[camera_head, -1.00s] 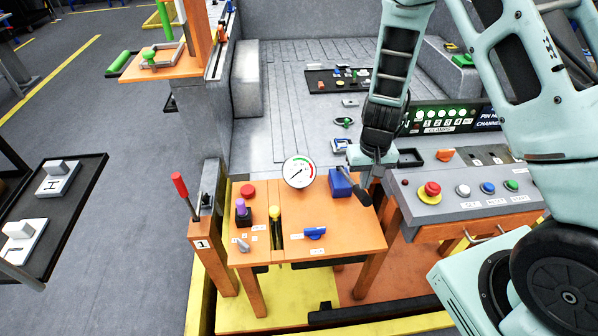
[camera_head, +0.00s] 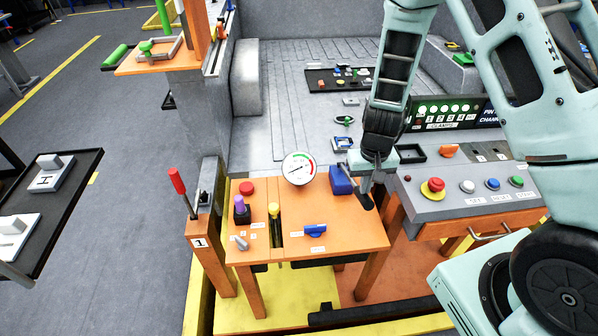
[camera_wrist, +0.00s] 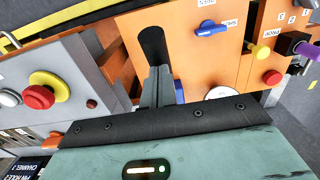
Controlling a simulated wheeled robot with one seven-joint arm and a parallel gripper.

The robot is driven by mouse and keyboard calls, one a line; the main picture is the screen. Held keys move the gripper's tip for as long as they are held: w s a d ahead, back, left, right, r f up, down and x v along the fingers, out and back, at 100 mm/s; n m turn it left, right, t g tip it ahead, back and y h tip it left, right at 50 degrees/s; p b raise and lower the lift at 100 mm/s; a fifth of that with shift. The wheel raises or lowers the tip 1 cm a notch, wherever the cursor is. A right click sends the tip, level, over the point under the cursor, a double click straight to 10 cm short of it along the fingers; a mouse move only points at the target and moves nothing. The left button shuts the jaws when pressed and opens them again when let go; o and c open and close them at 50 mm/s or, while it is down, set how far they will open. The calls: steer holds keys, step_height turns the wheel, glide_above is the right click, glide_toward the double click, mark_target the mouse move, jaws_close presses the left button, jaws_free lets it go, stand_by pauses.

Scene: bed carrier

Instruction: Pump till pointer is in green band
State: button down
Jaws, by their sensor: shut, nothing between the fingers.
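The round white gauge (camera_head: 299,169) stands at the back of the orange table. It has a green band at the upper right and a red band beside it. Its dark pointer seems to lie left of the green band, but it is too small to read exactly. The blue pump body (camera_head: 341,181) sits right of the gauge, with a black lever (camera_head: 363,200) at its right. The lever's black end also shows in the wrist view (camera_wrist: 151,42). My gripper (camera_head: 371,184) is shut and empty, right at the lever; whether they touch is unclear. Its fingers show in the wrist view (camera_wrist: 157,85).
The orange table (camera_head: 350,232) also carries a blue handle (camera_head: 315,228), a yellow knob (camera_head: 274,209), a purple knob (camera_head: 240,205) and a red button (camera_head: 247,188). A red-tipped lever (camera_head: 178,182) stands left. A grey button panel (camera_head: 465,205) is close on the right.

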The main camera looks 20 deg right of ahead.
steer(key=shift+s+f+b, duration=0.9)
steer(key=shift+f+b, duration=3.45)
steer(key=shift+f, duration=0.65)
steer(key=r+p, duration=0.4)
steer(key=w+r+p, duration=0.1)
steer(key=r+p, duration=0.3)
steer(key=w+r+p, duration=0.1)
steer(key=r+p, duration=0.3)
steer(key=r, duration=0.1)
steer(key=shift+w+r, duration=0.1)
steer(key=shift+s+f+b, duration=1.15)
steer(key=shift+f+b, duration=4.25)
steer(key=shift+f, duration=1.15)
steer(key=r+p, duration=0.3)
steer(key=r, duration=0.1)
steer(key=w+r+p, duration=0.1)
steer(key=r+p, duration=0.3)
steer(key=w+r+p, duration=0.1)
steer(key=r+p, duration=0.3)
steer(key=r, duration=0.1)
steer(key=shift+w+r, duration=0.1)
